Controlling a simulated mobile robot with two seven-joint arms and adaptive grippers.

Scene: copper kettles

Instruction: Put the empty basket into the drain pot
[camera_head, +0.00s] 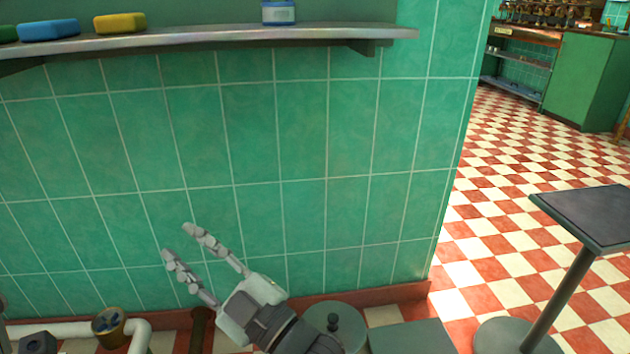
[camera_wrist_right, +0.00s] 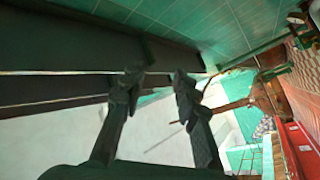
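My right gripper (camera_head: 179,242) is in the lower middle of the head view, in front of the green tiled wall. Its two fingers are apart, with nothing visible between them. In the right wrist view the gripper (camera_wrist_right: 155,80) is also open and empty, with dark fingers against a pale surface. I cannot make out the empty basket in either view. A round green-grey lidded vessel (camera_head: 347,313) with a dark knob stands low beside my right gripper's wrist; I cannot tell whether it is the drain pot.
A wall shelf (camera_head: 215,36) above holds a blue block (camera_head: 50,30), a yellow block (camera_head: 120,23) and a small jar (camera_head: 278,12). A pedestal table (camera_head: 590,215) stands at right. White pipework (camera_head: 55,329) runs low left. The checkered floor (camera_head: 500,240) is partly clear.

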